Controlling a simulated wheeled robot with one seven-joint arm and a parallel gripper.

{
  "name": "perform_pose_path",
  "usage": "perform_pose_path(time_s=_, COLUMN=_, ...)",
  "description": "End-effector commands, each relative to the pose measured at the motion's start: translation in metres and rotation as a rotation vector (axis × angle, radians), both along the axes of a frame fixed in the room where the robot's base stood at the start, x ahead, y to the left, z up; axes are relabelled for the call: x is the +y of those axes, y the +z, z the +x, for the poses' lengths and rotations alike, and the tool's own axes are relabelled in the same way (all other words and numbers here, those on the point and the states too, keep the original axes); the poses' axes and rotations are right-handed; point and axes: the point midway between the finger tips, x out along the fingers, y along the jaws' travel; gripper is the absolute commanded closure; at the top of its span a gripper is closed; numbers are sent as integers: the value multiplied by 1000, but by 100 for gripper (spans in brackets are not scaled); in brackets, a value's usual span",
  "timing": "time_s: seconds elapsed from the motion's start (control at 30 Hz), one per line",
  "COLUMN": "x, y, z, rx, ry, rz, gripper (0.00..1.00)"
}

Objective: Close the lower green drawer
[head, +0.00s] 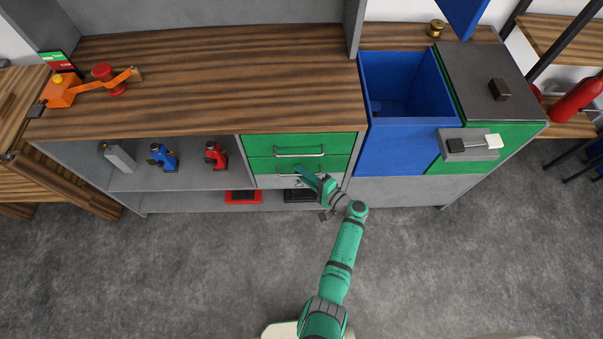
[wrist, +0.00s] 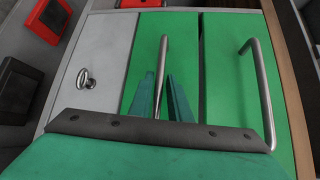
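The lower green drawer (head: 262,165) is under the upper green drawer (head: 275,143) in the grey cabinet. In the wrist view the lower green drawer (wrist: 187,50) is the middle front and looks flush or nearly flush. Its bar handle (wrist: 164,55) runs upright there. My gripper (head: 300,172) is at this drawer's front in the head view. In the wrist view my gripper (wrist: 161,78) has its two green fingertips slightly apart, one on each side of the handle in the picture. Whether they press on the handle cannot be told.
A grey drawer front with a key (wrist: 86,80) lies below the green drawers. A red tray (head: 243,196) and a black tray (head: 298,196) lie on the low shelf. A blue bin (head: 390,148) stands right. The floor in front is clear.

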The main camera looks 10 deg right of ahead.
Motion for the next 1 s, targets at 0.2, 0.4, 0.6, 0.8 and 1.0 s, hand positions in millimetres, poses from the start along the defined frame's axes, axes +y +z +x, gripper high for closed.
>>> perform_pose_path(time_s=0.2, x=-20, y=3, z=-22, rx=0, ry=-4, rz=-1, gripper=83)
perform_pose_path(time_s=0.4, x=-45, y=9, z=-51, rx=1, ry=-5, rz=0, gripper=83)
perform_pose_path(time_s=0.6, x=-66, y=12, z=-73, rx=2, ry=-11, rz=0, gripper=83)
perform_pose_path(time_s=0.8, x=-71, y=13, z=-80, rx=4, ry=-6, rz=0, gripper=83)
perform_pose_path(time_s=1.0, x=-69, y=13, z=-80, rx=3, ry=-2, rz=0, gripper=83)
